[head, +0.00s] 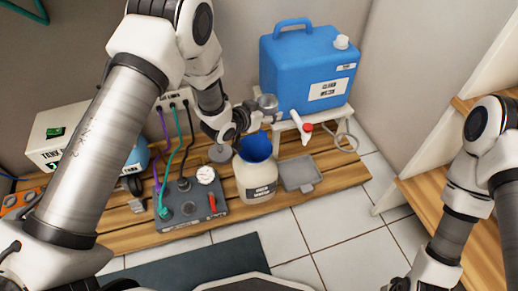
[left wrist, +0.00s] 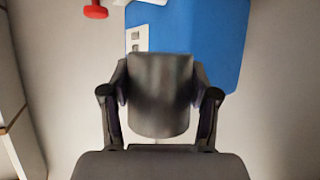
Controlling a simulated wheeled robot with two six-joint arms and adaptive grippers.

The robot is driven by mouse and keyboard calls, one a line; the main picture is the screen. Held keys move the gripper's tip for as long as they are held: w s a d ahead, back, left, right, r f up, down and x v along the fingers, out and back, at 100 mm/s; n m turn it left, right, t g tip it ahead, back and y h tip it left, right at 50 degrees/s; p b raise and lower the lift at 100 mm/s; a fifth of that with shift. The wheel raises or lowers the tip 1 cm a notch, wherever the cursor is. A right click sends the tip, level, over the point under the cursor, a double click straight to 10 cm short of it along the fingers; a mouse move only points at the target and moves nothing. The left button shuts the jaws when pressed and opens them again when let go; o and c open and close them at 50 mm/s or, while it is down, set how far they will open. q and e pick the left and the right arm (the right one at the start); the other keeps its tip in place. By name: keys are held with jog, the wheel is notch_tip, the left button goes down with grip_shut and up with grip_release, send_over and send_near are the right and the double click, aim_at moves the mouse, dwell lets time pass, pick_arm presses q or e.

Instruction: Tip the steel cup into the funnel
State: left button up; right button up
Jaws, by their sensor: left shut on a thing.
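The small grey steel cup (head: 267,103) is held off the boards, close to the front of the blue water container. My left gripper (head: 252,112) is shut on it; in the left wrist view the cup (left wrist: 160,95) sits between the two fingers (left wrist: 160,105). The blue funnel (head: 258,147) sits in the mouth of a cream bottle (head: 258,182) with a label, below the cup in the head view. The cup is apart from the funnel. What is inside the cup is hidden. My right gripper's fingers are out of view; only its arm shows at right.
The blue container (head: 308,68) stands on a white stand, with a white and red tap (head: 303,127). A grey tray (head: 298,173) lies right of the bottle. A grey control box (head: 190,205) with a gauge and hoses stands left. Wooden steps (head: 425,205) are at right.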

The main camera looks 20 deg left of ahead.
aim_at(265, 111)
pick_arm(q)
jog(key=shift+w+a+f+m+g+h+b, duration=0.15)
jog(key=shift+w+a+f+m+g+h, duration=0.15)
jog(key=shift+w+f+m+h, duration=0.25)
jog(key=shift+w+a+f+m+g+h+b, duration=0.15)
jog(key=shift+w+a+f+m+g+h, duration=0.1)
jog(key=shift+w+f+m+h, duration=0.2)
jog(key=s+a+f+m+g+h+b, duration=0.1)
jog(key=a+f+m+b, duration=0.1)
jog(key=a+f, duration=1)
jog(key=shift+s+a+h, duration=0.25)
jog(key=shift+s+h, duration=0.15)
